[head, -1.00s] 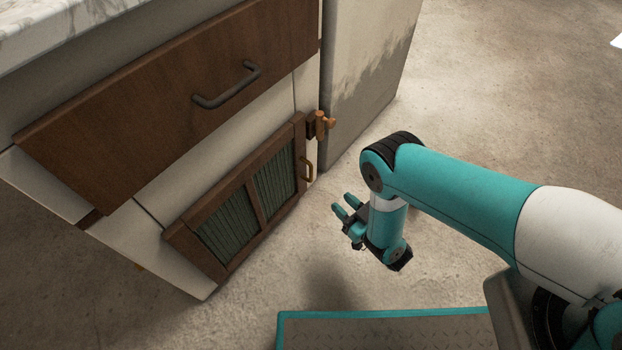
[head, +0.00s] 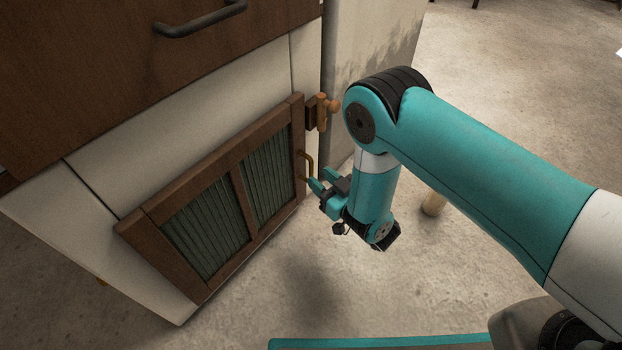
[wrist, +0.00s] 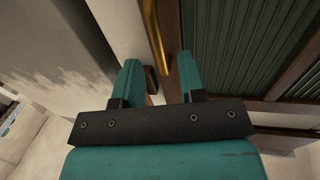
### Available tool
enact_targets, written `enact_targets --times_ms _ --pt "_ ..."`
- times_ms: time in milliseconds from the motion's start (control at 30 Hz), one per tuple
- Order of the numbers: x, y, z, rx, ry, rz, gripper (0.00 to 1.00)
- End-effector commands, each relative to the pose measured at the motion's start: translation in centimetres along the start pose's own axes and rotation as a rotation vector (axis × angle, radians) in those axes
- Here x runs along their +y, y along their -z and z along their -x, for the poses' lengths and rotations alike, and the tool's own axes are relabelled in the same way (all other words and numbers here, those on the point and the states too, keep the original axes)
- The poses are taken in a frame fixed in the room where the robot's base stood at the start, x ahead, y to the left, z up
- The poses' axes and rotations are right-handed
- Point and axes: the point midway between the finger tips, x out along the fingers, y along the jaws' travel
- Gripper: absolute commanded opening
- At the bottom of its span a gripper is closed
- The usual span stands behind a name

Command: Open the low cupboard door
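The low cupboard door (head: 237,178) has a brown wooden frame and two green ribbed panels; it looks shut. Its brass handle (head: 307,163) stands upright near the door's right edge. A brown latch-like piece (head: 324,111) sits by the door's upper right corner. My gripper (head: 316,182) is right beside the handle's lower end. In the wrist view, my gripper's teal fingers (wrist: 160,80) are apart, and the brass handle (wrist: 155,38) runs down toward the gap between them. Whether the handle lies fully between the fingertips is hard to tell. Nothing is held.
A wide brown drawer front (head: 110,70) with a dark bar handle (head: 200,20) is above the door. A pale grey block (head: 365,60) stands right of the cupboard. Floor in front of the door is clear.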

Motion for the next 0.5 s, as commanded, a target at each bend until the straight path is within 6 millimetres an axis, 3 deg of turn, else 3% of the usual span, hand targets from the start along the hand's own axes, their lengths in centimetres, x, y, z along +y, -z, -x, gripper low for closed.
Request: enact_targets --times_ms 200,500 --pt "-0.1 -0.3 -3.4 0.000 0.002 0.001 0.37" --pt "0.0 0.0 -4.4 0.000 -0.001 -0.001 0.37"
